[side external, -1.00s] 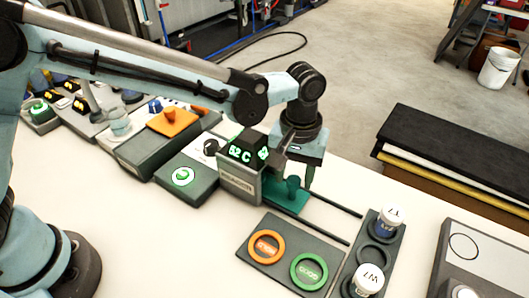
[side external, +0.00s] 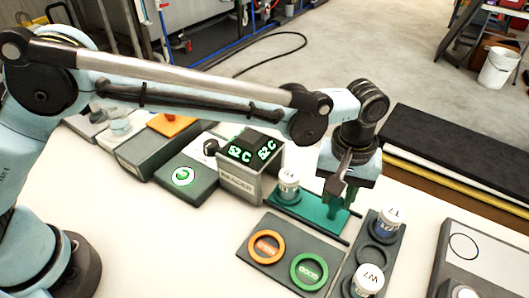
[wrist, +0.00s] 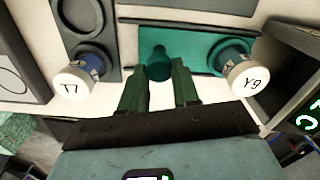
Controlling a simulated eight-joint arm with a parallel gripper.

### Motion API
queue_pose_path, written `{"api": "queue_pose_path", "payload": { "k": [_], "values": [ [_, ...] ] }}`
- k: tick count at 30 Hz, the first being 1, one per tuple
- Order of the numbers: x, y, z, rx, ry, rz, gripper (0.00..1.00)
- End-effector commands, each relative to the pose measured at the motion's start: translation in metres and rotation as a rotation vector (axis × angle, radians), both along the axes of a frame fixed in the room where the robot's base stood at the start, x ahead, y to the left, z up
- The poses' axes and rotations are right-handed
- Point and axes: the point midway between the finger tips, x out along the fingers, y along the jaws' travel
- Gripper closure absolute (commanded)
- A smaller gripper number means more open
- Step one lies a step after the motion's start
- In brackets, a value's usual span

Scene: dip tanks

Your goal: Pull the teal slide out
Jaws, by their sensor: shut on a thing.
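The teal slide (side external: 311,209) is drawn out of the grey reader box (side external: 240,181) along dark rails. A white-lidded jar (side external: 288,184) stands on the slide near the reader; in the wrist view this jar (wrist: 241,77) is marked Y9. My gripper (side external: 340,208) is at the slide's outer end. In the wrist view its fingers (wrist: 160,88) are shut around the slide's teal knob (wrist: 158,62). The finger contact is partly hidden in the side view.
The reader's display (side external: 267,149) shows 52 C. A dark rack (side external: 376,253) with jars T7 (side external: 389,220) and W7 (side external: 368,279) stands close to the right. A pad with orange (side external: 266,247) and green rings (side external: 309,271) lies in front.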

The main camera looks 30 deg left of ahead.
Motion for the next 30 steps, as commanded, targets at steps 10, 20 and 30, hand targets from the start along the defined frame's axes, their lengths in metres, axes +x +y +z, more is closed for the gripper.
{"api": "queue_pose_path", "payload": {
  "k": [10, 20, 30],
  "values": [
    [0.0, -0.016, 0.0, -0.005, -0.003, 0.0, 1.0],
    [0.0, -0.016, 0.0, -0.005, -0.002, -0.001, 0.44],
    [0.0, -0.014, 0.005, -0.002, -0.001, 0.001, 0.44]
  ]
}}
